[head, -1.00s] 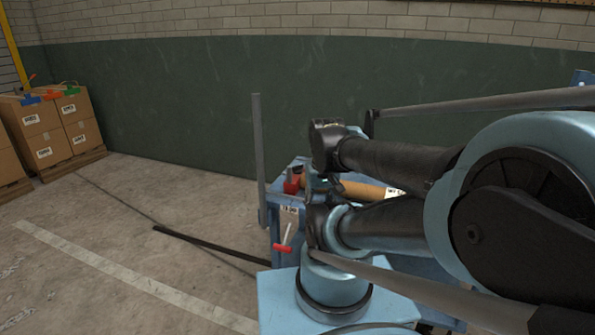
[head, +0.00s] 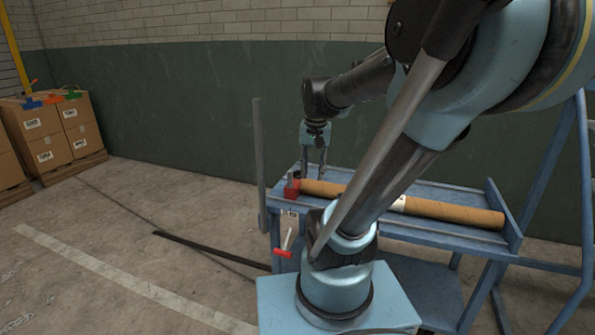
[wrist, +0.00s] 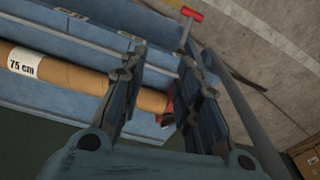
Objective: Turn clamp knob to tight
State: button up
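A red T-shaped handle (head: 284,254) on a pale stem sits at the front left corner of the blue cart (head: 480,240). It also shows at the top of the wrist view (wrist: 191,14). I take it as the clamp knob. A red block (head: 292,188) stands at the left end of a brown roll (head: 455,211) on the cart; in the wrist view it is partly hidden by a finger. My gripper (head: 314,176) points down over the roll's left end, behind the red handle. Its fingers (wrist: 162,54) are apart with nothing held, and the handle is beyond them.
A grey upright bar (head: 260,165) stands at the cart's left end, near my gripper. A dark strip (head: 205,249) lies on the floor. Stacked cartons (head: 45,135) are far left, against a green wall (head: 190,100). The floor left of the cart is mostly clear.

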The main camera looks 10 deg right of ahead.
jog(key=w+r+m, duration=0.2)
jog(key=w, duration=0.5)
jog(key=w+r+m, duration=0.2)
jog(key=w+r, duration=0.1)
jog(key=w, duration=0.3)
jog(key=m+g, duration=0.1)
jog(key=m, duration=0.3)
send_over(298, 170)
notch_tip(298, 170, down, 18)
jog(key=shift+w+d+f, duration=0.1)
jog(key=shift+w, duration=0.05)
grip_shut()
